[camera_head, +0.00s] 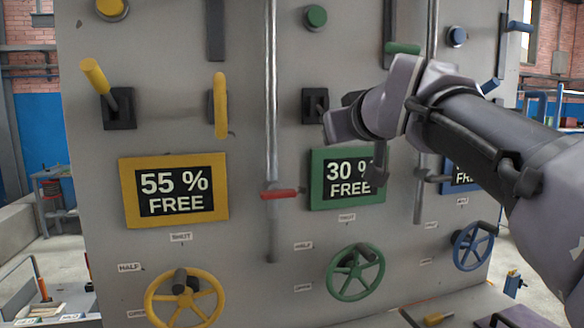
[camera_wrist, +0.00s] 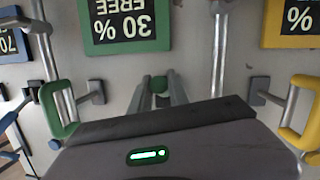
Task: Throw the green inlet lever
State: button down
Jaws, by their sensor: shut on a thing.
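My gripper (camera_head: 340,122) is at the green column of the grey panel, in front of a black lever socket (camera_head: 312,104). In the wrist view my gripper's two fingers (camera_wrist: 160,90) are shut on the green lever (camera_wrist: 160,84), and only a small green bit of it shows between them. The rest of the lever is hidden by my gripper in the head view, so its tilt cannot be told.
A green-framed "30 % FREE" sign (camera_head: 318,200) and green handwheel (camera_head: 356,272) are below. A vertical pipe (camera_head: 270,90) with a red valve handle (camera_head: 278,194) runs to the left. Yellow lever (camera_head: 95,75) and yellow loop handle (camera_head: 220,105) are further left.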

jog(key=b, duration=0.1)
jog(key=f+t+b, duration=0.1)
jog(key=b, duration=0.1)
jog(key=shift+w+f, duration=0.2)
jog(key=shift+w, duration=0.05)
jog(key=shift+b, duration=0.35)
jog(key=shift+r+t, duration=0.25)
jog(key=shift+t, duration=0.05)
jog(key=c, duration=1.3)
grip_release()
jog(key=shift+w+a+f, duration=0.1)
jog(key=shift+w, duration=0.15)
jog(key=shift+o, duration=0.2)
